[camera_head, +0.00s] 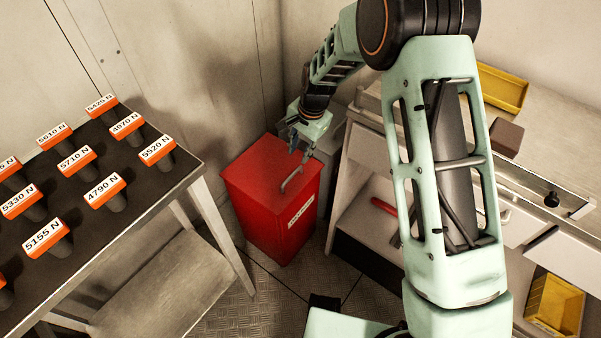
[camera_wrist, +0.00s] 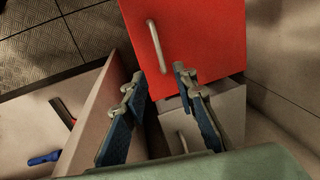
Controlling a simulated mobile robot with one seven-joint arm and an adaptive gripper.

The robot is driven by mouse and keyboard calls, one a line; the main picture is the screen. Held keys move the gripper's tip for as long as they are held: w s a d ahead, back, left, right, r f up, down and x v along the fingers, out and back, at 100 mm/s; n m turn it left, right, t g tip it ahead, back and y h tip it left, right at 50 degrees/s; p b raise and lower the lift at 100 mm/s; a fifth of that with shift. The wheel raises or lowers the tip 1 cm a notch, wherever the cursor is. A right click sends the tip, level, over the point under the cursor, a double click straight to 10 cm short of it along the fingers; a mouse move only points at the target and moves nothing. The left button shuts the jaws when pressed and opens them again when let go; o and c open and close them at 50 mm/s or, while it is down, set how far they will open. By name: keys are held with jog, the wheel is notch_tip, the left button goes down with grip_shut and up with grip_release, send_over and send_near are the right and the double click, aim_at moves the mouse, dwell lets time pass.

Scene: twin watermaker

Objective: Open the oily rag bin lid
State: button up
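The oily rag bin (camera_head: 268,223) is a red box with a pale label on its front, standing on the floor in the corner. Its flat red lid (camera_head: 262,170) is closed and carries a grey bar handle (camera_head: 291,179). In the wrist view the lid (camera_wrist: 205,35) fills the top middle, with the handle (camera_wrist: 156,46) left of its centre. My gripper (camera_head: 298,138) is above the lid's back right part, apart from the handle. In the wrist view my gripper (camera_wrist: 155,80) has its two fingers spread with nothing between them. The handle lies just beyond the fingertips.
A dark-topped table (camera_head: 95,215) with several orange-labelled pieces stands left of the bin. A workbench (camera_head: 365,150) with drawers and yellow trays stands at the right. Walls close off the back.

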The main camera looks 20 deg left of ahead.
aim_at(293, 174)
jog(key=f, duration=0.3)
jog(key=a+f+b, duration=0.1)
jog(key=f, duration=0.3)
jog(key=a+f, duration=0.1)
jog(key=f, duration=0.3)
jog(key=shift+w, duration=0.35)
jog(key=shift+r, duration=0.1)
grip_shut()
